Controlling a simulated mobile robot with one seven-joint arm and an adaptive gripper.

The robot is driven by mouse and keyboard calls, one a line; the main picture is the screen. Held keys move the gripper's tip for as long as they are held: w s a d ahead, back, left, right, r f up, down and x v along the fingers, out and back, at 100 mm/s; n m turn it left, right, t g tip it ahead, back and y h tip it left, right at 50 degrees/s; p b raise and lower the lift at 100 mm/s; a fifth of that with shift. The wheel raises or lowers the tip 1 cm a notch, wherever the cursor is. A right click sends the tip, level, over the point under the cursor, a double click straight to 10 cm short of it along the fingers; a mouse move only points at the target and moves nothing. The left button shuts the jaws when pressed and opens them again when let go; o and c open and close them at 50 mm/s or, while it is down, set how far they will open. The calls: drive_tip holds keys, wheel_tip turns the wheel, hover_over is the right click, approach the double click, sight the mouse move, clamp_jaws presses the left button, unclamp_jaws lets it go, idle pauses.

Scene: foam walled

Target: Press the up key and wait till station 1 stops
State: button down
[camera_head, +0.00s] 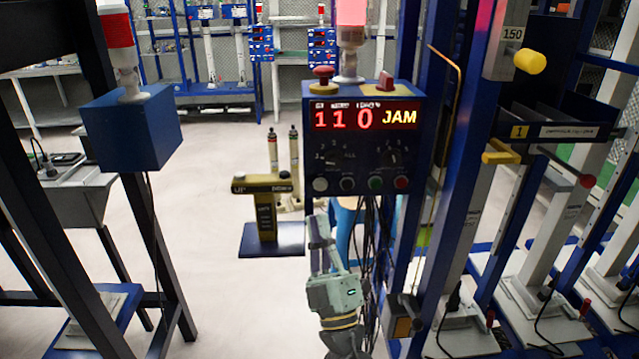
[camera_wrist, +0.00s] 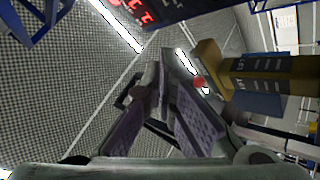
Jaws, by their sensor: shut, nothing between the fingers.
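A blue control box (camera_head: 363,140) shows red digits "110" and yellow "JAM". Below its dark knobs is a row of small buttons: white (camera_head: 320,184), dark, green (camera_head: 376,183) and red (camera_head: 401,182). Their labels are too small to read. A yellowish pedestal head (camera_head: 262,185) left of the box is marked "UP". My gripper (camera_head: 318,222) points upward below the box's lower left edge, apart from the buttons in the picture. Its fingers are shut and empty; they also show in the wrist view (camera_wrist: 166,60). A yellow tag "1" (camera_head: 519,131) marks a blue frame at right.
A red mushroom button (camera_head: 323,72) and a red switch (camera_head: 386,80) sit on the box top. Blue posts and hanging cables stand close on the right. A blue box (camera_head: 132,128) with a red-white lamp stands left.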

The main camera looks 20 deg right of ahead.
drive_tip(key=w+d, duration=0.2)
drive_tip(key=w, duration=0.6)
drive_tip(key=shift+w+d, duration=0.15)
drive_tip(key=shift+w, duration=0.1)
idle(1.5)
drive_tip(key=shift+w+d, duration=0.15)
drive_tip(key=shift+w, duration=0.25)
drive_tip(key=shift+w+d, duration=0.1)
drive_tip(key=shift+w, duration=0.35)
idle(0.6)
drive_tip(key=shift+s, duration=0.15)
drive_tip(key=shift+s+a, duration=0.25)
drive_tip(key=shift+s, duration=0.6)
drive_tip(key=shift+s+a+p, duration=0.15)
drive_tip(key=shift+s+a, duration=0.1)
drive_tip(key=shift+s, duration=0.5)
drive_tip(key=shift+s+a+p, duration=0.2)
drive_tip(key=shift+s, duration=0.6)
drive_tip(key=shift+s+a+p, duration=0.15)
drive_tip(key=shift+s+a, duration=0.1)
drive_tip(key=shift+s, duration=0.5)
